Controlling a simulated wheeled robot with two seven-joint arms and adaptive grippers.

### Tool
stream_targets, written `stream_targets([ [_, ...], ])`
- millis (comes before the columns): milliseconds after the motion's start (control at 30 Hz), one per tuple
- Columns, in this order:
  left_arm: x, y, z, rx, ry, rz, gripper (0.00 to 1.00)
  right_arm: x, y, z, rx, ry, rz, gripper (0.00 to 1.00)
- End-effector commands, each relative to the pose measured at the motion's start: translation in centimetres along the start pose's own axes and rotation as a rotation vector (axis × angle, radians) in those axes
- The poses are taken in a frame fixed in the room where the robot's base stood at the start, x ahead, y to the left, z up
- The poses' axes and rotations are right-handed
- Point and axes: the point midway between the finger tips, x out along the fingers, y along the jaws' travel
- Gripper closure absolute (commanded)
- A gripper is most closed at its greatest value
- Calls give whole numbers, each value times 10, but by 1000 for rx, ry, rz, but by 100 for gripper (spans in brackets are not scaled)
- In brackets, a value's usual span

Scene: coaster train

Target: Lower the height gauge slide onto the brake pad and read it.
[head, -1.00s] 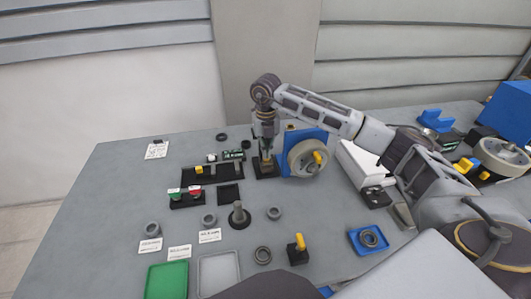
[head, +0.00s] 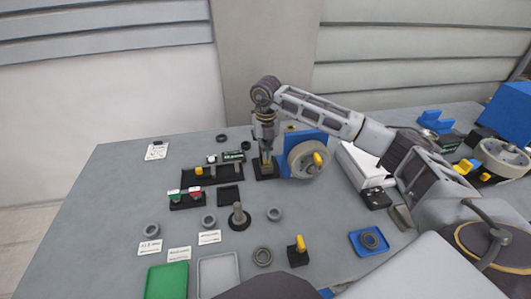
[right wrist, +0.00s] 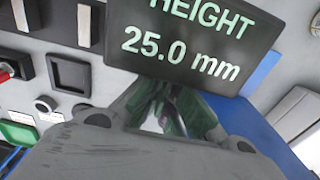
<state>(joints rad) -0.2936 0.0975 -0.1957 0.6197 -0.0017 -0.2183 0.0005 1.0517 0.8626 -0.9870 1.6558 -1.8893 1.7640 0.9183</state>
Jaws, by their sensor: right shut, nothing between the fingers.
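My right gripper (head: 266,155) points down over a dark base (head: 266,172) beside the blue block with the large wheel. It is shut with nothing between its fingers. In the right wrist view its fingers (right wrist: 172,112) show just below a dark display (right wrist: 195,42), which reads HEIGHT 25.0 mm in pale green. The gauge slide and the brake pad are hidden or too small to make out behind the gripper, so I cannot tell whether they touch. My left gripper is not in view.
Right beside the gripper stands a blue block (head: 310,138) with a grey wheel (head: 307,160) and yellow knob. A black tray (head: 212,175), a post on a round base (head: 239,216), several rings and a green tray (head: 167,281) lie nearer. The table's far left is mostly clear.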

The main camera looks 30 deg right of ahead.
Motion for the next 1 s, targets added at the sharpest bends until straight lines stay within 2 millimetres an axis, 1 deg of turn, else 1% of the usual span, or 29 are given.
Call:
stream_targets([
  [100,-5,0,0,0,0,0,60,-8,0,0,0,-1,0,100],
  [1000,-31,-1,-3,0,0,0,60,-52,0,0,0,-1,1,100],
])
